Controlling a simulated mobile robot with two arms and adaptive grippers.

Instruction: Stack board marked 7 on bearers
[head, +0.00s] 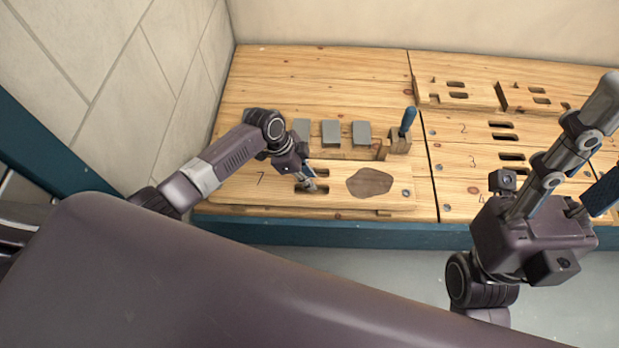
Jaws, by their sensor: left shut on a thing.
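The board marked 7 (240,192) is a long pale wooden plank with slots and a dark brown patch, lying at the near left of the wooden bench. My left gripper (312,188) reaches down at the board's slots and is shut on the board near its middle. Its fingertips are partly hidden in the slots. A wooden strip (350,212) shows under the board's near edge; I cannot tell whether it is a bearer or how the board rests on it.
Three grey blocks (331,133) stand in a row behind the board. A blue-handled tool (407,120) stands upright in a wooden holder (400,143). Slotted wooden pieces (455,93) lie at the back right. Numbered bench places with slots lie at the right. A tiled wall bounds the left.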

